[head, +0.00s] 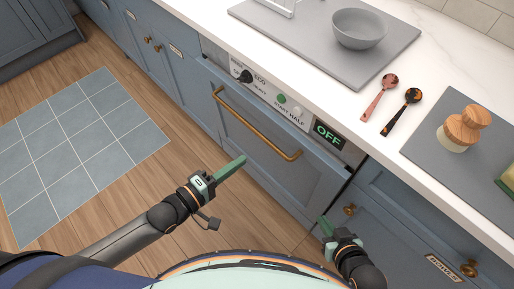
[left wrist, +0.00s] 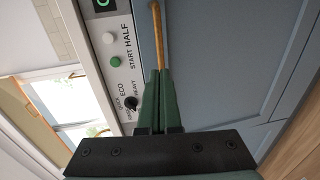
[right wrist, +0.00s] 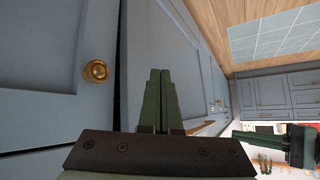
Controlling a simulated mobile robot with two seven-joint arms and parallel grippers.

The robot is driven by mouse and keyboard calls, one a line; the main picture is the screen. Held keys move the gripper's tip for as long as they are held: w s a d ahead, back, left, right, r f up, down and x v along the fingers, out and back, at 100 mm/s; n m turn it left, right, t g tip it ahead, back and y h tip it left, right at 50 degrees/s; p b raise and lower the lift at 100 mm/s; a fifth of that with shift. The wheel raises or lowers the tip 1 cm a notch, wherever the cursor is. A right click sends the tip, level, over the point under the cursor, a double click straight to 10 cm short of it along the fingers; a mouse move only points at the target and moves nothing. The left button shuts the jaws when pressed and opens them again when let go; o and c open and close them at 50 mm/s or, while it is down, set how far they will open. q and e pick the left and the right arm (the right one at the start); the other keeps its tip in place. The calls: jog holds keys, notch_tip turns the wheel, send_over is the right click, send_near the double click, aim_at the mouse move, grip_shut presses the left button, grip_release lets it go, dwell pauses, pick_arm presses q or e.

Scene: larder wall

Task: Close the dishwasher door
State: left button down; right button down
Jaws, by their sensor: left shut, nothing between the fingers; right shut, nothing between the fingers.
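The dishwasher has a blue front door (head: 255,150) with a long brass handle (head: 245,125) and a control strip (head: 283,100) above it. The door stands upright or nearly so. A dark gap shows along its right edge, and I cannot tell if it is fully shut. My left gripper (head: 243,159) is shut and empty in front of the door, below the handle in the head view. In the left wrist view its fingertips (left wrist: 160,72) overlap the handle (left wrist: 158,35); contact is unclear. My right gripper (head: 322,221) is shut and empty near the door's lower right corner.
The worktop above holds a grey bowl (head: 359,28), two spoons (head: 389,82) and a grey mat (head: 418,150) with a wooden-topped item. A cabinet with round brass knobs (head: 468,268) adjoins on the right. A tiled blue mat (head: 75,150) lies on the open wooden floor.

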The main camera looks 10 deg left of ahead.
pick_arm(q)
jog(key=r+x, duration=0.1)
jog(key=x, duration=0.6)
jog(key=shift+w+f+b, duration=0.15)
jog(key=shift+f+b, duration=0.25)
jog(key=shift+f, duration=0.1)
pick_arm(e)
jog(key=shift+w+a, duration=0.3)
jog(key=shift+w, duration=0.1)
pick_arm(q)
jog(key=shift+d, duration=0.1)
